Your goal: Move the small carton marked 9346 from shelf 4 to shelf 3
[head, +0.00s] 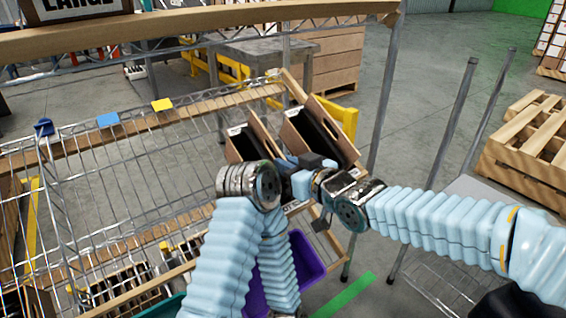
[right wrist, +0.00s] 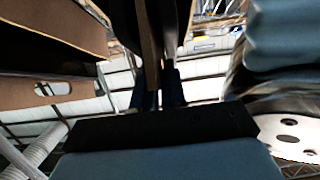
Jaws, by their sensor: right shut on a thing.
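Two open brown cartons stand tilted on the wire rack in the head view: a smaller left one (head: 235,147) and a larger right one (head: 345,143), both dark inside. Their label numbers are too small to read, so I cannot tell which is 9346. My right gripper (head: 308,163) is at the front of these cartons, overlapping their lower ends. In the right wrist view its fingers (right wrist: 156,90) are closed on a thin brown carton wall (right wrist: 150,45). Which carton it belongs to is unclear. My left arm folds up in front of the rack; its gripper is hidden.
A carton with a hand hole (right wrist: 85,45) is close on the left in the wrist view. My left arm's joint is close on the right there. A purple bin (head: 305,262) is below. A metal post (head: 385,90) stands right of the cartons. The shelf left of them is mostly bare.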

